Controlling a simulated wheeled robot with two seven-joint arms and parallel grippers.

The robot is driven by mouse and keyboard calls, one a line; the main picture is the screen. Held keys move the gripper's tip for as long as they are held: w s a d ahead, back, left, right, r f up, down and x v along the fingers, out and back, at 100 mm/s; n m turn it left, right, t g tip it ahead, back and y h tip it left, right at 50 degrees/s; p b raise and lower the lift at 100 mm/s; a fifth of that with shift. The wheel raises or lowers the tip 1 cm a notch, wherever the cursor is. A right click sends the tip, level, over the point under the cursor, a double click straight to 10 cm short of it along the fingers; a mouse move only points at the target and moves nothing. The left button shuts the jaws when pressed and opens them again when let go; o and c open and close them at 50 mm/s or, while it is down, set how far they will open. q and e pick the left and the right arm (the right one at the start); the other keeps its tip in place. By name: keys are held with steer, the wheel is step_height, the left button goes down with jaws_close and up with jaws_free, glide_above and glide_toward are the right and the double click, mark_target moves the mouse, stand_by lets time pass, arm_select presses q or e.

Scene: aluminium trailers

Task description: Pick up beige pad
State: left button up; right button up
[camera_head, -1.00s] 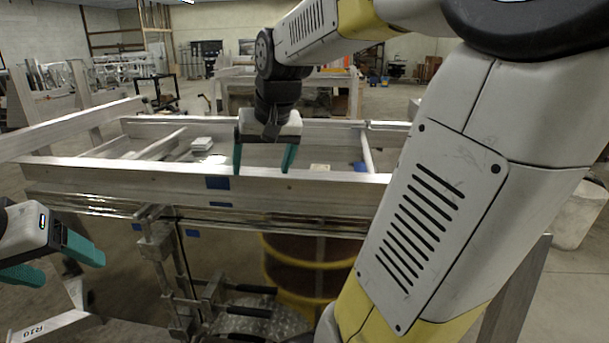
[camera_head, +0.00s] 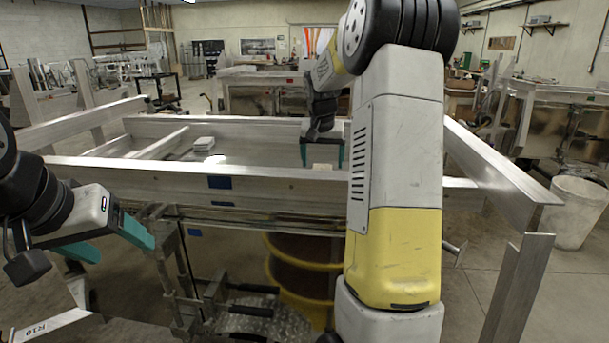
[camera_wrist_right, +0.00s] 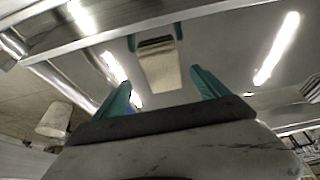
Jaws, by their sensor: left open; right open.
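The beige pad (camera_head: 322,167) lies inside the aluminium trailer frame, near its front rail, which hides part of it in the head view. In the right wrist view the beige pad (camera_wrist_right: 160,68) sits centred ahead, between the lines of the two teal fingers. My right gripper (camera_head: 322,157) is open and points down above the pad; it also shows open and empty in the right wrist view (camera_wrist_right: 160,82). My left gripper (camera_head: 112,243) is open and empty at the left, outside the frame.
The trailer's front rail (camera_head: 270,186) runs between me and the pad, with a side rail (camera_head: 500,178) at right. A white stack (camera_head: 203,144) lies left of the pad on the shiny trailer floor. A white bin (camera_head: 577,212) stands at far right.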

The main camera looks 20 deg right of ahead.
mark_target(322, 168)
steer(key=x, duration=0.4)
steer(key=shift+w+f, duration=0.1)
steer(key=shift+w, duration=0.2)
steer(key=shift+f, duration=0.2)
stand_by(0.4)
steer(key=c, duration=1.6)
step_height(322, 168, up, 10)
steer(key=shift+r, duration=0.25)
